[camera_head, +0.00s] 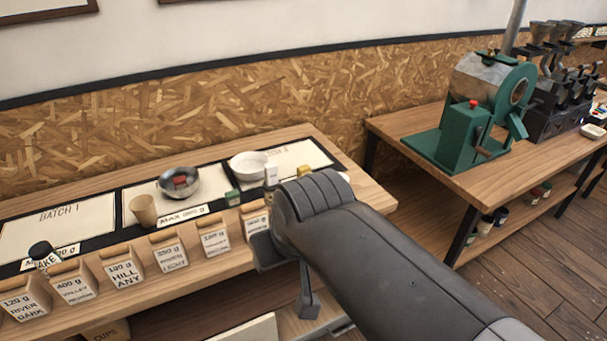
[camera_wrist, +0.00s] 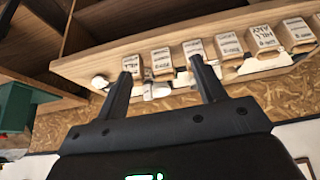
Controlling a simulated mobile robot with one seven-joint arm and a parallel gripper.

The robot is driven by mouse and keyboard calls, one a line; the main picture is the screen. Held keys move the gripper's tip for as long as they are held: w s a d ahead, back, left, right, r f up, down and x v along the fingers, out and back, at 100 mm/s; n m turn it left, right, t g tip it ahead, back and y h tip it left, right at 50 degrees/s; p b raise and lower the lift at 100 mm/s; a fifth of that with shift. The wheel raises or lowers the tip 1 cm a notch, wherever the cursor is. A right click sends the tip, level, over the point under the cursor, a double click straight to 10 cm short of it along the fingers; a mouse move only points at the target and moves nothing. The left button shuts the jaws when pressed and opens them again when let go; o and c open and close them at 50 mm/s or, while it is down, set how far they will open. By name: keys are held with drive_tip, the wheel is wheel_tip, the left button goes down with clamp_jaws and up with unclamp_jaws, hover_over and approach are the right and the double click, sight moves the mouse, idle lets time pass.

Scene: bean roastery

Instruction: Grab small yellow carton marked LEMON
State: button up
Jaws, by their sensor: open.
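A small yellow block (camera_head: 304,171) shows in the head view at the right part of the table, just behind my arm. It is partly hidden and too small for me to read any marking, so I cannot tell that it is the LEMON carton. My gripper (camera_wrist: 163,76) is open in the wrist view, its two fingers apart with nothing held between them. Beyond the fingers are a row of labelled bags and a white object (camera_wrist: 156,89). I cannot make out the yellow block in the wrist view. In the head view, my arm covers the table's front right part.
Labelled kraft bags (camera_head: 124,272) line the table's front edge. Behind them are a paper cup (camera_head: 143,211), a metal bowl (camera_head: 171,189) with a red item inside, a green box (camera_head: 232,198) and a white bowl (camera_head: 241,164). A green roaster (camera_head: 462,139) stands on the right table.

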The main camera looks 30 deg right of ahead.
drive_tip(key=w+d+r+g, duration=0.1)
drive_tip(key=w+d+r, duration=0.15)
drive_tip(key=w, duration=0.45)
drive_tip(key=w+d+r, duration=0.1)
drive_tip(key=w+r, duration=0.3)
drive_tip(key=w, duration=0.3)
drive_tip(key=n+g, duration=0.1)
drive_tip(key=g, duration=0.4)
hover_over(304, 167)
drive_tip(key=f, duration=1.2)
drive_tip(key=a+f, duration=0.1)
drive_tip(key=f, duration=1.6)
drive_tip(key=shift+s+d, duration=0.1)
drive_tip(key=shift+d, duration=0.3)
drive_tip(key=c, duration=1)
